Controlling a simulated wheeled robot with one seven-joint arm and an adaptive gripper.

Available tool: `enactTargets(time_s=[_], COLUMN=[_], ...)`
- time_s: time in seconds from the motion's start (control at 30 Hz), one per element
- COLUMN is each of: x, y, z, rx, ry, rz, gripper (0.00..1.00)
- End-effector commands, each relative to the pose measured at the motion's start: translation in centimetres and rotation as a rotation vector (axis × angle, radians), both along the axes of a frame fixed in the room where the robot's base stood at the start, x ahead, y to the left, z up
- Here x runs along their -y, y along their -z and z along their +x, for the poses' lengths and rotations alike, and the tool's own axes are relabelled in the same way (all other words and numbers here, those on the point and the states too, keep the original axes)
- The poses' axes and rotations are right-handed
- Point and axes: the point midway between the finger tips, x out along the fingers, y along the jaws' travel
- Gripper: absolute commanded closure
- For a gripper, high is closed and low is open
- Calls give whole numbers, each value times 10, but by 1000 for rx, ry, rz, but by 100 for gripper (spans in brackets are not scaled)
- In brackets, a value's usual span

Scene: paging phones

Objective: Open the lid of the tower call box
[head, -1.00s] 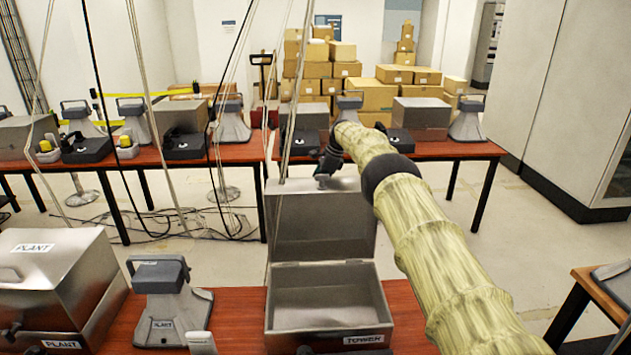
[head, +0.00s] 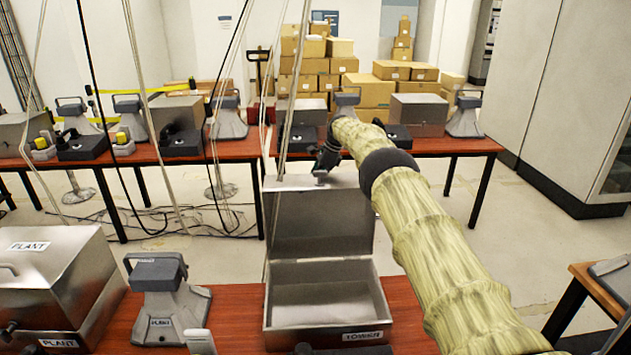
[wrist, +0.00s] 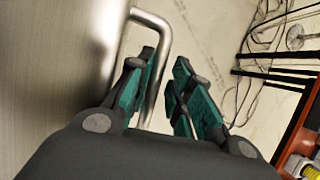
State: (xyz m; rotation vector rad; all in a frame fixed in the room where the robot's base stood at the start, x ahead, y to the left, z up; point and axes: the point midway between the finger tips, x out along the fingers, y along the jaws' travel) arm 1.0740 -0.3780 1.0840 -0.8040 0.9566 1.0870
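The tower call box (head: 290,336) is a metal box with a TOWER label, on the near red-brown table. Its lid (head: 320,228) stands raised at the back, roughly upright, and the empty-looking inside shows. My gripper (head: 323,165) is at the lid's top edge, on its far side, partly hidden by my arm. In the wrist view my gripper (wrist: 166,78) has its two green-padded fingers apart. The bent metal lid handle (wrist: 152,22) passes between them, with a gap on the right finger's side. The lid's outer face (wrist: 55,60) fills the left.
The plant call box (head: 60,275) and a grey phone (head: 166,300) stand left of the tower box. A far table (head: 450,146) carries more boxes and phones. Cables hang at left. A tall cabinet (head: 575,95) stands right.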

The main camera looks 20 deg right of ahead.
Motion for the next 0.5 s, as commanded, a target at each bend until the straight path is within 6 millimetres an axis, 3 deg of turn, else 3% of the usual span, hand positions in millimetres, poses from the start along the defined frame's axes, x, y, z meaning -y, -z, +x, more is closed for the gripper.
enactTargets(time_s=[0.07, 0.5], x=[6, 31], y=[-1, -82], z=[-5, -13], rx=[-10, 7], ry=[2, 2], rz=[-1, -1], gripper=[80, 80])
